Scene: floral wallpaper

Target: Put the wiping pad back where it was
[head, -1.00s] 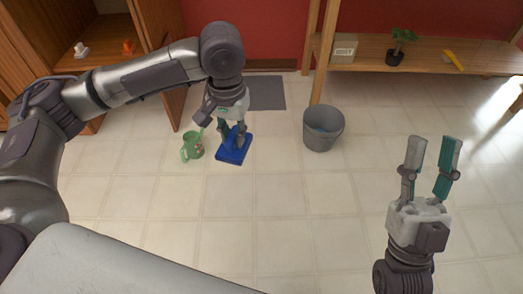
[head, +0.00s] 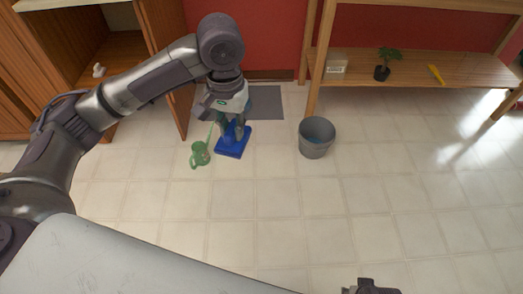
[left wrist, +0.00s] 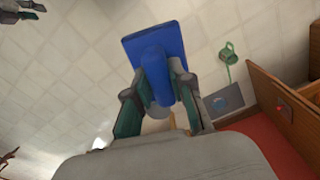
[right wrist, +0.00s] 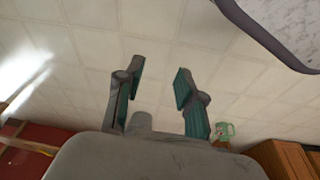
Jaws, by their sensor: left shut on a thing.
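The wiping pad is a flat blue plate with an upright blue handle (head: 232,148). My left gripper (head: 232,130) is shut on the handle, with one finger on each side. In the left wrist view the blue pad (left wrist: 145,42) extends out beyond the fingertips. The pad is at or just above the tiled floor; I cannot tell whether it touches. My right gripper (right wrist: 152,88) is empty with its fingers apart in the right wrist view.
A green watering can (head: 199,155) stands close left of the pad. A grey bucket (head: 316,138) stands to the right, a grey mat (head: 266,103) behind. An open cabinet (head: 150,45) is at left. The front floor is clear.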

